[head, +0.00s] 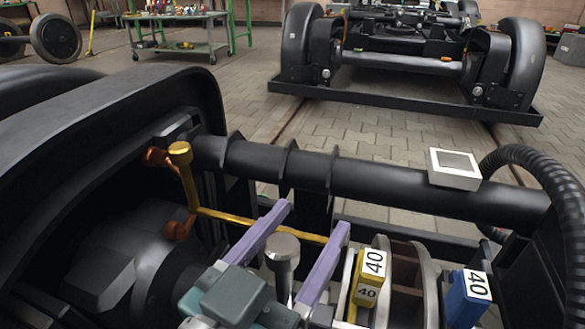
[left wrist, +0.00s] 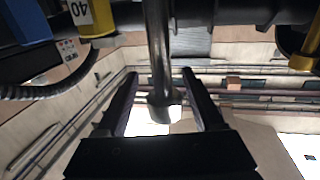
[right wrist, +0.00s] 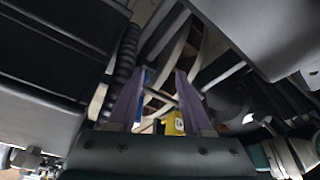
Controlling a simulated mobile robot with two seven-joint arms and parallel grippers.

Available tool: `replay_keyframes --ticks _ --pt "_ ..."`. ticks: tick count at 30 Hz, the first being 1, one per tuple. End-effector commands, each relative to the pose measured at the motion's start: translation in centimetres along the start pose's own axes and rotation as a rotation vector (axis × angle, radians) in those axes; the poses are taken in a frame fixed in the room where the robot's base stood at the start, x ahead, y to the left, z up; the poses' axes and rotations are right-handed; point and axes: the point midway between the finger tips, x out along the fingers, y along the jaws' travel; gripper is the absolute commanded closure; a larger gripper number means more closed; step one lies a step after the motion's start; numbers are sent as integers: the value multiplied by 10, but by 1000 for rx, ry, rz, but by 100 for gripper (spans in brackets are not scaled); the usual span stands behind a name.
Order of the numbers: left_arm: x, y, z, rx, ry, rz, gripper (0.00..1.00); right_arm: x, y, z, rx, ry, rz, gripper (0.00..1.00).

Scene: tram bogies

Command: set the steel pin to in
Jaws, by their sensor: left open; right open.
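The steel pin (head: 283,249) stands upright with its rounded metal head up, between the two purple fingers of my left gripper (head: 311,217). The fingers are open, with a visible gap on each side of the pin. In the left wrist view the pin (left wrist: 158,55) runs down between the open fingers of the left gripper (left wrist: 160,80), apart from both. The pin's lower part and seat are hidden in the head view. My right gripper (right wrist: 163,72) is open in the right wrist view and does not show in the head view.
A yellow block marked 40 (head: 368,280) and a blue block marked 40 (head: 467,298) stand right of the pin. A yellow bent rod (head: 225,217) and a thick black tube (head: 370,183) lie beyond. A black ribbed hose (head: 545,175) curves at right.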

Motion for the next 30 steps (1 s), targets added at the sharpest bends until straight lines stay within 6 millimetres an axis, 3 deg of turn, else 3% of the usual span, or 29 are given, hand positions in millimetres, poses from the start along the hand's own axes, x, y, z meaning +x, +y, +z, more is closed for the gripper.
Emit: replay_keyframes --ticks 5,12,18,30 --pt "-13 0 -1 0 -3 -1 31 -7 0 -2 0 0 0 50" --pt "-62 0 -2 0 -5 0 31 -23 1 -8 0 0 0 50" --pt "-91 0 -1 1 -3 0 31 -29 1 -10 0 0 0 50" --pt "-99 0 0 0 0 0 31 -30 1 -10 0 0 1 50"
